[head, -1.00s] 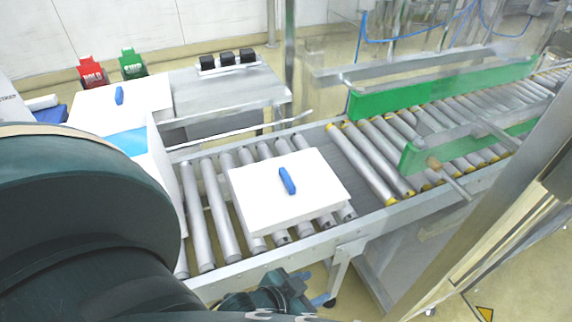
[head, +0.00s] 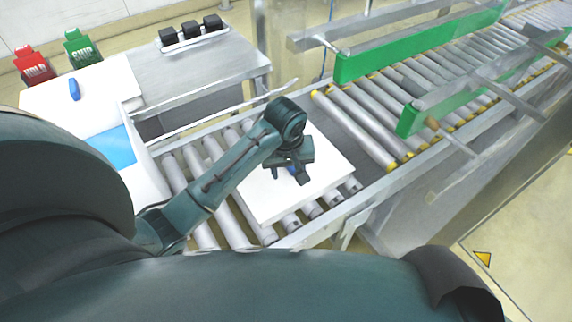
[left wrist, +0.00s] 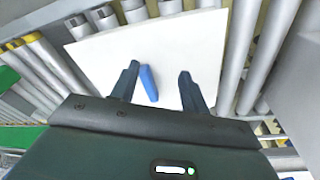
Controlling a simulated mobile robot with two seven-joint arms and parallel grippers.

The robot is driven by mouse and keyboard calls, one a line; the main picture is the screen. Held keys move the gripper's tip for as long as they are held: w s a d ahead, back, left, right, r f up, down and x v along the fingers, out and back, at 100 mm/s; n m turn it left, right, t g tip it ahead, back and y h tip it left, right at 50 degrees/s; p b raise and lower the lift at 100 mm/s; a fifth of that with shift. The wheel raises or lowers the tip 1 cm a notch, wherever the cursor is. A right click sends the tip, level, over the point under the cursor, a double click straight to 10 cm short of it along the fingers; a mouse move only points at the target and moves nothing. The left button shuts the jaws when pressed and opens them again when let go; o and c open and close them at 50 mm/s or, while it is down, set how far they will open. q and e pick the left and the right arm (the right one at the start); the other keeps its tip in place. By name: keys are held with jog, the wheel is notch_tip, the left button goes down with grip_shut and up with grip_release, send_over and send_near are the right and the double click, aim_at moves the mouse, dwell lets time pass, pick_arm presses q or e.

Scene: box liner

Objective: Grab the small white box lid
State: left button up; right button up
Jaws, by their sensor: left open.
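A flat white box lid (head: 325,160) with a blue handle (left wrist: 149,83) lies on the roller conveyor. My left gripper (head: 297,172) is above this lid, pointing down, and hides most of its handle in the head view. In the left wrist view, the open fingers (left wrist: 158,84) are on either side of the handle, which is nearer the left finger in the picture. I cannot tell how far down they reach. Another white lid (head: 95,98) with a blue handle (head: 74,89) is at the left. My right gripper is not in view.
An open white box with a light blue inside (head: 113,147) stands at the conveyor's left end. A metal table (head: 195,75) holds several black blocks (head: 190,31). Red (head: 34,66) and green (head: 82,48) holders stand behind. Green guide rails (head: 410,48) line the conveyor further right.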

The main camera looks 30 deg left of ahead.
pick_arm(q)
jog(key=w+a+r+n+y, duration=0.1)
jog(key=w+a+r+n, duration=0.4)
jog(key=w, duration=0.3)
jog(key=shift+g, duration=0.4)
jog(key=f, duration=0.6)
jog(key=shift+w+f, duration=0.2)
jog(key=shift+w, duration=0.1)
jog(key=shift+w+f+b, duration=0.2)
jog(key=shift+f+b, duration=0.05)
jog(key=shift+f, duration=1.2)
jog(key=shift+w+f+b, duration=0.2)
jog(key=shift+f+b, duration=0.05)
jog(key=shift+f, duration=1.2)
jog(key=shift+c, duration=0.4)
grip_shut()
